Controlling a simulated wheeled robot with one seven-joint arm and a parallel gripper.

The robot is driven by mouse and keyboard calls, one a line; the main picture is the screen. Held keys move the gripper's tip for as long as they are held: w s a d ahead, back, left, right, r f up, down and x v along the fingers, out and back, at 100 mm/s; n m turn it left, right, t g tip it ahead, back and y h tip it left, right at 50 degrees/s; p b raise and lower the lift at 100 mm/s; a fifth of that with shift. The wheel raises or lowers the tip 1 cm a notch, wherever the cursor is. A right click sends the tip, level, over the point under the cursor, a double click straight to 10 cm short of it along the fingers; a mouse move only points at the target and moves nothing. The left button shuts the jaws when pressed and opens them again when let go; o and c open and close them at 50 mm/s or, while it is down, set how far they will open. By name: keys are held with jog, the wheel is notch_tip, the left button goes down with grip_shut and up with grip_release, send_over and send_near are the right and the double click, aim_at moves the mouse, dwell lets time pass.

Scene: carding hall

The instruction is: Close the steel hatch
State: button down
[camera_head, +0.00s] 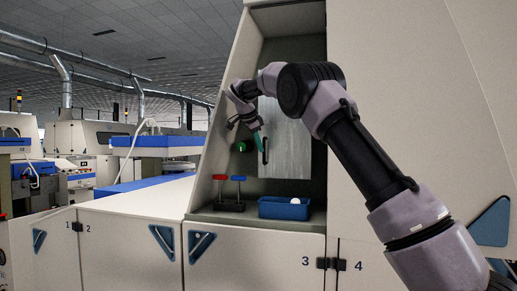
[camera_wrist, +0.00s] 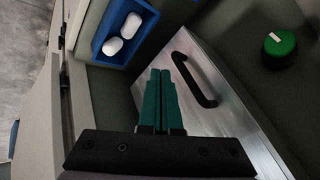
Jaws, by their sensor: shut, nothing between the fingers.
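The steel hatch (camera_head: 290,145) is a brushed metal panel inside the cabinet's recess, with a black bar handle (camera_head: 265,152) near its left edge. It also shows in the wrist view (camera_wrist: 222,112), with the curved handle (camera_wrist: 193,82) standing out from its face. I cannot tell exactly how far the hatch stands open. My gripper (camera_head: 258,138) has teal fingers, which are shut and empty. In the wrist view the closed fingertips (camera_wrist: 161,72) are close beside the handle, not around it. Whether they touch the hatch is unclear. My forearm covers part of the panel's top.
A green knob (camera_head: 241,147) is on the recess wall left of the hatch. A blue bin (camera_head: 284,209) with white items (camera_wrist: 123,36) stands on the ledge below. A red lever (camera_head: 220,178) and a blue lever (camera_head: 238,178) stand left of the bin.

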jog(key=w+a+v, duration=0.1)
jog(key=v, duration=0.8)
jog(key=s+d+n+g+y, duration=0.1)
jog(key=s+d+n+y, duration=0.4)
jog(key=s+d, duration=1.35)
jog(key=s+d+f+n+t, duration=0.1)
jog(key=s+f+n, duration=0.2)
jog(key=s+f, duration=0.4)
jog(key=s+d+f+n+t+y, duration=0.1)
jog(key=s+f, duration=0.7)
jog(key=s, duration=0.8)
jog(key=shift+d+f+n, duration=0.3)
jog(key=shift+d+n, duration=0.5)
jog(key=shift+n, duration=0.4)
jog(key=c, duration=1.5)
grip_release()
jog(key=shift+s, duration=0.1)
jog(key=shift+c, duration=0.2)
